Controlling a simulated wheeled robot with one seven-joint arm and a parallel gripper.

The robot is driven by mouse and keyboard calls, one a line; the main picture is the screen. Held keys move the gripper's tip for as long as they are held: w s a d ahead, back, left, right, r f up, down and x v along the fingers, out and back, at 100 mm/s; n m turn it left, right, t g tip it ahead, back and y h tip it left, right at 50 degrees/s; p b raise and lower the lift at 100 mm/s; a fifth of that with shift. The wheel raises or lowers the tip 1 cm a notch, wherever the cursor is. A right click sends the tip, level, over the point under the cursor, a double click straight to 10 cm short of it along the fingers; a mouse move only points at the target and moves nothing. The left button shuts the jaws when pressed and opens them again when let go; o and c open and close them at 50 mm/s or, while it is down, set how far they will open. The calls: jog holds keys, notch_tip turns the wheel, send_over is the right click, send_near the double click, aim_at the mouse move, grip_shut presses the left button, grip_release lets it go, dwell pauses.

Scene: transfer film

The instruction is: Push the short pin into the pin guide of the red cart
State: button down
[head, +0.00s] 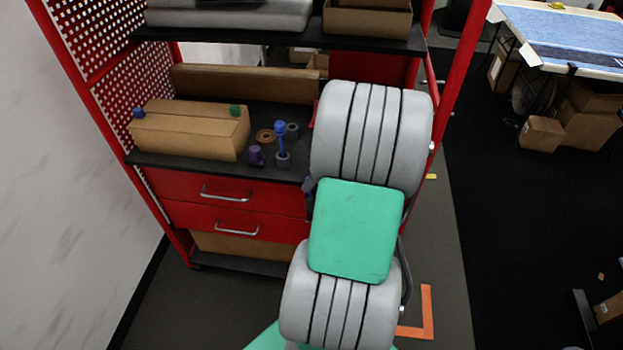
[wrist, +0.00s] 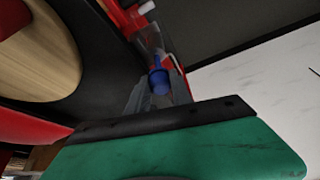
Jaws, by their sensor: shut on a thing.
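My gripper (wrist: 157,68) shows in the wrist view with its grey fingers shut on a small blue pin (wrist: 159,83), whose round blue head faces the camera. The pin's far end is hard to make out. Red and white parts lie just beyond the fingertips; I cannot tell whether the pin touches them or which part is the pin guide.
Another blue pin (head: 281,140) stands in a grey holder on the middle shelf, beside a purple piece (head: 256,156) and a tape roll (head: 265,136). A cardboard box (head: 190,132) sits to their left. A blue-topped table (head: 570,35) stands far right.

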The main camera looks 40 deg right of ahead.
jog(key=shift+f, duration=0.3)
jog(key=c, duration=1.1)
grip_release()
jog(key=shift+r, duration=0.1)
jog(key=shift+o, duration=0.2)
jog(key=shift+d+r, duration=0.1)
jog(key=shift+d+r, duration=0.15)
jog(key=shift+r, duration=0.15)
jog(key=a+b+v, duration=0.1)
jog(key=v, duration=0.5)
jog(key=shift+s+d+r, duration=0.2)
jog(key=shift+s+r, duration=0.15)
jog(key=shift+r, duration=0.05)
